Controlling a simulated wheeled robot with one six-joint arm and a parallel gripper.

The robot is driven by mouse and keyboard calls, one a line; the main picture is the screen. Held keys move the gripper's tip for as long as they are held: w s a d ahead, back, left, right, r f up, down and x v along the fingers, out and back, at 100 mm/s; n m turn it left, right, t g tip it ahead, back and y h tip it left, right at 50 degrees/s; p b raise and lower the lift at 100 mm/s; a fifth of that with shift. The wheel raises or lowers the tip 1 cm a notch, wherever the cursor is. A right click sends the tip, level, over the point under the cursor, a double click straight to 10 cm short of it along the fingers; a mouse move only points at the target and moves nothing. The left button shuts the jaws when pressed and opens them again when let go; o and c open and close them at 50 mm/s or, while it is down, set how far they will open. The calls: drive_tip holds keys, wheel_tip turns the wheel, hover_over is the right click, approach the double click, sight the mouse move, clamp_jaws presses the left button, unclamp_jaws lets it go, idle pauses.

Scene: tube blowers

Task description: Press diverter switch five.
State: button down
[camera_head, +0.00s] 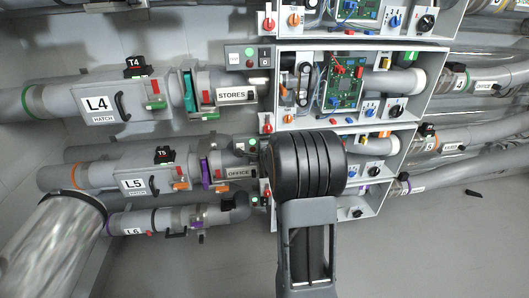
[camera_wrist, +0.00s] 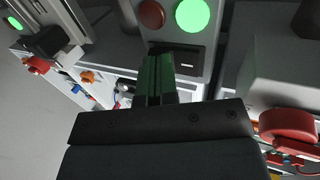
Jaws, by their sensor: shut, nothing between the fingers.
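In the wrist view, my gripper (camera_wrist: 157,62) is shut and empty. Its fingertips lie over the left part of a black rocker switch (camera_wrist: 184,60) on a grey box; whether they touch it I cannot tell. A lit green lamp (camera_wrist: 192,15) and a dark red lamp (camera_wrist: 151,14) sit beside the switch. No number shows on this box. In the head view, the line five box with a green lamp (camera_head: 252,143) is at the right end of the L5 pipe (camera_head: 134,183). My arm covers part of that area and hides my gripper there.
The line four box (camera_head: 248,57) has a similar rocker, above line five in the head view. Open cabinets (camera_head: 405,119) with circuit boards and knobs stand to the right. The L6 pipe (camera_head: 160,221) runs below. A red knob (camera_wrist: 288,124) is close on the right in the wrist view.

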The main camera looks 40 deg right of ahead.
drive_tip(key=shift+w, duration=0.1)
idle(0.3)
drive_tip(key=shift+w+d+f+t+b, duration=0.15)
drive_tip(key=shift+t+b, duration=0.15)
drive_tip(key=shift+b, duration=0.6)
drive_tip(key=shift+r, duration=0.2)
drive_tip(key=shift+w+r+p, duration=0.15)
drive_tip(key=shift+r+p, duration=0.4)
drive_tip(key=shift+r, duration=0.35)
drive_tip(key=s+a+f, duration=0.1)
drive_tip(key=s+a, duration=0.5)
drive_tip(key=s, duration=0.7)
drive_tip(key=shift+f, duration=0.2)
